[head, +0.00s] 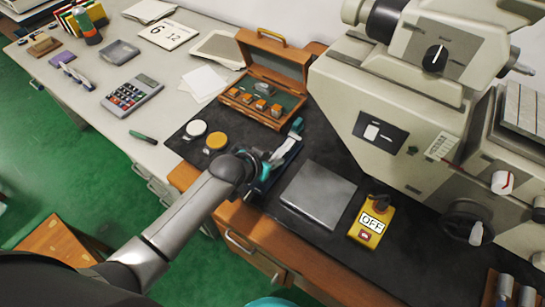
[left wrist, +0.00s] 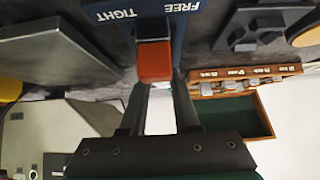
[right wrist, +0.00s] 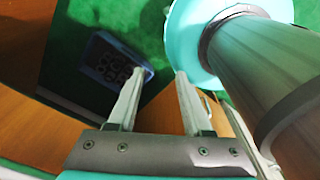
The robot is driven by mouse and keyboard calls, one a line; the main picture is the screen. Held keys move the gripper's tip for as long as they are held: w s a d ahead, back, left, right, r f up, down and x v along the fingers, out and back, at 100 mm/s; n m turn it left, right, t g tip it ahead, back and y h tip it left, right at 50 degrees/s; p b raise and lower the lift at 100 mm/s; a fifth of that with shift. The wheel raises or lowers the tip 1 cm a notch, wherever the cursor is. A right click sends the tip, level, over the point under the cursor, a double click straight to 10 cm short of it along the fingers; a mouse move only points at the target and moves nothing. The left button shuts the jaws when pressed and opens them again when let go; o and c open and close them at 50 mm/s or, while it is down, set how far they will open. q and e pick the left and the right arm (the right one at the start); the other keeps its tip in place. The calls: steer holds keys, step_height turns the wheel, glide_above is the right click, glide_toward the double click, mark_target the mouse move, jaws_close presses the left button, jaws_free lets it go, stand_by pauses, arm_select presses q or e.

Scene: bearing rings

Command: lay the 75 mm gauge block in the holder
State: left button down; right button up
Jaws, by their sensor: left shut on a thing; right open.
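My right gripper (right wrist: 165,75) is open and empty, away from the bench, over the green floor.
An open wooden case (head: 262,107) with several small blocks stands behind the left gripper. A grey plate (head: 318,193) and a yellow OFF box (head: 370,220) lie to the right, before a large machine (head: 400,110). A white disc (head: 196,127) and yellow disc (head: 216,140) lie left.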

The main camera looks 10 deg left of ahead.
stand_by(1.0)
arm_select(q)
steer(key=shift+p, duration=0.5)
steer(key=shift+f, duration=0.25)
stand_by(0.8)
steer(key=c, duration=0.6)
jaws_free()
steer(key=shift+s, duration=0.1)
steer(key=shift+c, duration=0.2)
steer(key=shift+o, duration=0.4)
steer(key=shift+f, duration=0.1)
step_height(320, 180, up, 9)
steer(key=p, duration=0.8)
steer(key=shift+f+p, duration=0.15)
steer(key=shift+p, duration=0.25)
steer(key=shift+f, duration=0.1)
